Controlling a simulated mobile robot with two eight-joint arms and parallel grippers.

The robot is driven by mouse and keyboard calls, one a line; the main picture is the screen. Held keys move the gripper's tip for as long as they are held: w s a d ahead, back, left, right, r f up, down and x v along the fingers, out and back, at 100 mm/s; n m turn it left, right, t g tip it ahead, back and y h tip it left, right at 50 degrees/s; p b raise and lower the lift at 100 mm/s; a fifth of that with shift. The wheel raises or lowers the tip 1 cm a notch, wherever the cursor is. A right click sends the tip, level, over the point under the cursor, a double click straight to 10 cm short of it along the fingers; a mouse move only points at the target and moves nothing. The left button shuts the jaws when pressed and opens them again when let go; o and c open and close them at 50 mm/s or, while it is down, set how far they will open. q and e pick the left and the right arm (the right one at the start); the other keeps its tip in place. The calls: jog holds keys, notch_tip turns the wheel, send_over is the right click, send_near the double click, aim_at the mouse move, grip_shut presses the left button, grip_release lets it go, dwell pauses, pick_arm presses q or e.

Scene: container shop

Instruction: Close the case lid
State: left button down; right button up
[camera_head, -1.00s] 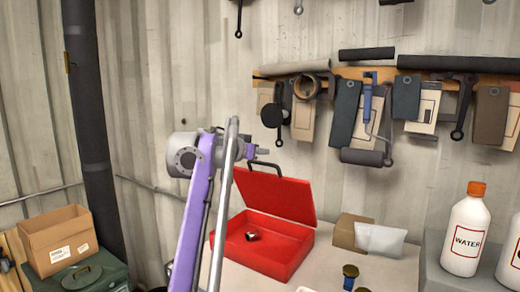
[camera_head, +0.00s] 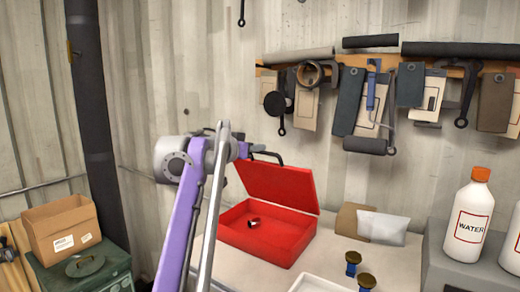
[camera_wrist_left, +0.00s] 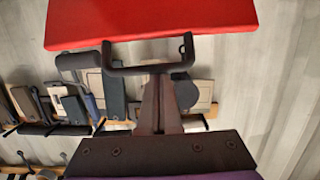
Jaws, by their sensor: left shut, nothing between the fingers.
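A red case (camera_head: 270,242) stands on the worktop with its lid (camera_head: 278,188) raised, leaning slightly back. A small dark and light item (camera_head: 254,222) lies inside. The lid's dark handle (camera_head: 268,155) is at its top edge. My left gripper (camera_head: 245,149) is by the handle's left end in the head view. In the left wrist view the lid (camera_wrist_left: 150,22) is at the top, with the handle (camera_wrist_left: 150,71) below it. There my shut, empty left fingers (camera_wrist_left: 160,78) reach the handle bar; I cannot tell whether they touch it. My right gripper is not in view.
A cardboard box (camera_head: 362,222) and a pale packet (camera_head: 382,228) lie right of the case. Two dark blue and brass pieces (camera_head: 352,262) and a white tray (camera_head: 318,284) are in front. Tools hang on the wall behind.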

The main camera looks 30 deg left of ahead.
pick_arm(q)
jog(key=s+f+t+b, duration=0.2)
jog(key=s+f+b, duration=0.1)
jog(key=f, duration=0.4)
jog(key=s+f+t+b, duration=0.2)
jog(key=s+f+b, duration=0.2)
jog(key=s+f, duration=0.2)
jog(key=s+f+t+b, duration=0.2)
jog(key=s+f+b, duration=0.1)
jog(key=f, duration=0.6)
jog(key=shift+s, duration=0.85)
jog(key=shift+s+d+f+b, duration=0.25)
jog(key=shift+f+b, duration=0.1)
jog(key=shift+f, duration=0.2)
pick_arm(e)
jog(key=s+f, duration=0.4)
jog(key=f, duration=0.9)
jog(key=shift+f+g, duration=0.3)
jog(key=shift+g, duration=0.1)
pick_arm(q)
jog(key=shift+s, duration=0.1)
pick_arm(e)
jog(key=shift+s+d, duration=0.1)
